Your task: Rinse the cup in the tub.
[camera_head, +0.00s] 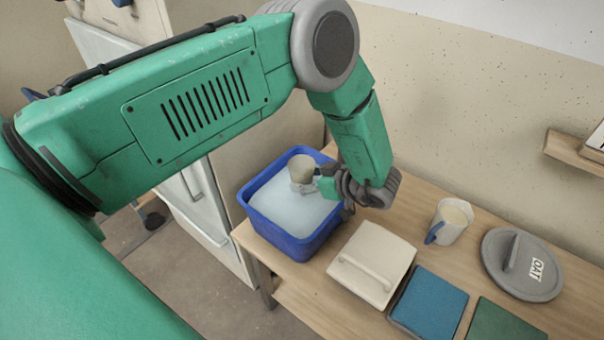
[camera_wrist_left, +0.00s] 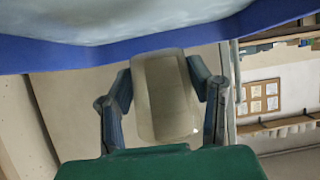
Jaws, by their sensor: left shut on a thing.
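A small beige cup (camera_head: 301,168) is between the fingers of my left gripper (camera_head: 318,180), which is shut on it. The cup is over the blue tub (camera_head: 283,240), inside its rim outline near the far side. The tub stands at the left end of the table and holds pale, whitish water. I cannot tell whether the cup's lower end touches the water. In the left wrist view the cup (camera_wrist_left: 166,95) sits between both fingers (camera_wrist_left: 163,92), with the tub's blue rim (camera_wrist_left: 60,56) across the top. My right gripper is not in view.
Right of the tub on the wooden table are a cream lid with a bar handle (camera_head: 380,252), a blue square piece (camera_head: 430,303) and a dark green one (camera_head: 500,325).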

